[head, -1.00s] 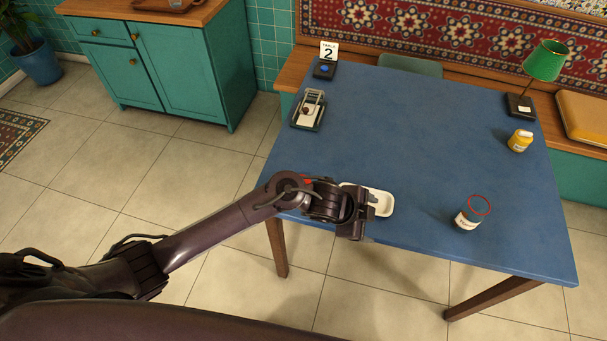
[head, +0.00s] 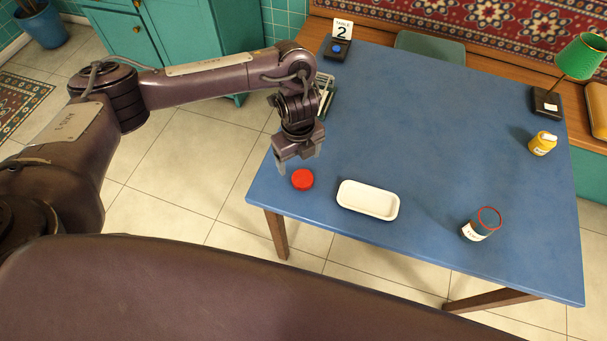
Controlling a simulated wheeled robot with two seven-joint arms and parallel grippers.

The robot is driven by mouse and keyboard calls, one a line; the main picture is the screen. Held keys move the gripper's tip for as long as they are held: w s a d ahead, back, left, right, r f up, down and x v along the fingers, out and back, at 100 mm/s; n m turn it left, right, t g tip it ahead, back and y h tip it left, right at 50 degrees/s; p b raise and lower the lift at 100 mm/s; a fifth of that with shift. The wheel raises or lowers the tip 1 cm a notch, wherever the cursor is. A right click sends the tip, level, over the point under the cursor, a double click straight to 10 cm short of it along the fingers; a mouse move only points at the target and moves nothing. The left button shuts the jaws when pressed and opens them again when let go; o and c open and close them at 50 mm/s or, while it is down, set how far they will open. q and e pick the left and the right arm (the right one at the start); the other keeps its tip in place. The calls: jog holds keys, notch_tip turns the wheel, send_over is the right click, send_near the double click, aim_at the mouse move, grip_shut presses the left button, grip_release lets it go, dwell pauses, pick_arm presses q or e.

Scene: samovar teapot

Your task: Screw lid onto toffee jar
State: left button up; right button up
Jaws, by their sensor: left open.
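The toffee jar (head: 480,225) stands upright on the right front part of the blue table. It has a white label and a red ring at its open top. A round red lid (head: 302,180) lies flat on the table near the left front edge. My left gripper (head: 299,166) points down just above and behind the lid, with its fingers apart and nothing between them. I cannot tell the exact height of the fingertips over the table. My right gripper is not in the picture.
A white tray (head: 368,200), empty, sits between lid and jar. A table-number stand (head: 341,38) is at the back left. The middle of the blue table (head: 420,120) is clear.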

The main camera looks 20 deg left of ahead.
aim_at(302, 177)
pick_arm(q)
jog(key=shift+f, duration=1.35)
jog(key=shift+d+f+p, duration=0.2)
jog(key=shift+f+p, duration=0.2)
jog(key=shift+f, duration=0.9)
jog(key=shift+d+f+p, duration=0.15)
jog(key=shift+f+p, duration=0.2)
jog(key=shift+f, duration=0.95)
jog(key=c, duration=1)
